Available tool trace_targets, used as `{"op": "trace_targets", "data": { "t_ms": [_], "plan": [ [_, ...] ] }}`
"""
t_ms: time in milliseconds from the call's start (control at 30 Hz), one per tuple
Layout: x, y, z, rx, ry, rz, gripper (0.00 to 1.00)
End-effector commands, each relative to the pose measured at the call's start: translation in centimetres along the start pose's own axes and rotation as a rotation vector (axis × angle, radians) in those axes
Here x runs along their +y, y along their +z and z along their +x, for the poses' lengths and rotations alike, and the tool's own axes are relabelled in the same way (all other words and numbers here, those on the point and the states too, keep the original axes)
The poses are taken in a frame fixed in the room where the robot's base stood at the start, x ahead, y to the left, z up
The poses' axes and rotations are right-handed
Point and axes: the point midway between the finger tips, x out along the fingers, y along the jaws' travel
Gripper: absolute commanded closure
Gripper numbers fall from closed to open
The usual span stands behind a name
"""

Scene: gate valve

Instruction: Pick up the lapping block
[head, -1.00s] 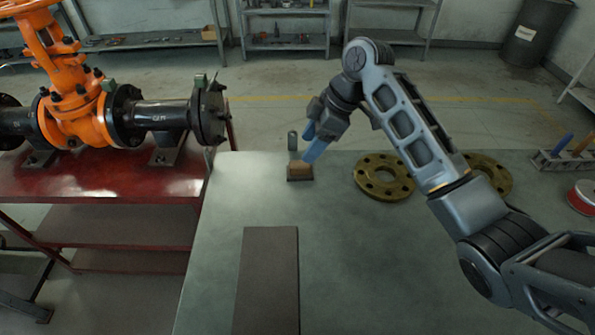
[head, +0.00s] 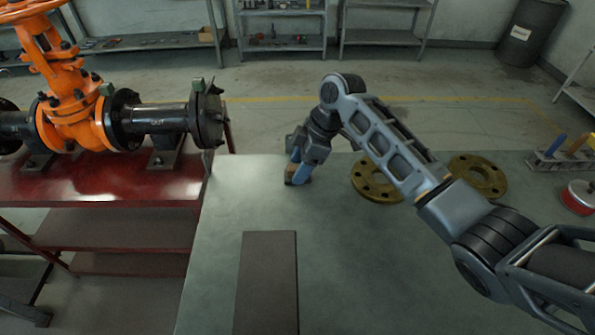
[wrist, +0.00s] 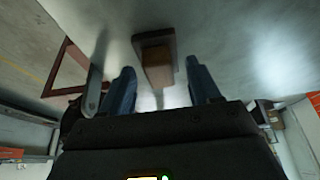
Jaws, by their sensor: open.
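The lapping block has a brown upper part on a wider dark base. In the head view the block (head: 290,181) sits near the far edge of the grey bench, mostly hidden by my gripper (head: 299,174). In the wrist view the block (wrist: 156,62) shows between and just beyond the tips of my blue fingers. My gripper (wrist: 160,70) is open, with a finger to each side of the block. I see space between the fingers and the block, and no contact is clear.
A dark flat mat (head: 266,285) lies on the bench (head: 350,270) nearer me. Brass flanges (head: 376,180) lie right of the block, partly under my arm. A rack (head: 560,160) and red spool (head: 580,196) are far right. The orange valve (head: 75,120) stands on the red table (head: 90,180) at left.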

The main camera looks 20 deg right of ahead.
Motion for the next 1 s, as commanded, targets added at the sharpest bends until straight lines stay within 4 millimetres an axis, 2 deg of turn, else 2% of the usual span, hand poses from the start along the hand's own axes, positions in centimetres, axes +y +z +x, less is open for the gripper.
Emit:
{"op": "trace_targets", "data": {
  "t_ms": [133, 767, 1000],
  "plan": [
    [0.00, -0.01, 0.01, 0.000, 0.000, 0.000, 0.38],
    [0.00, -0.02, -0.03, 0.000, 0.000, -0.001, 0.99],
    [0.02, -0.05, -0.08, 0.001, 0.001, -0.001, 1.00]
  ]
}}
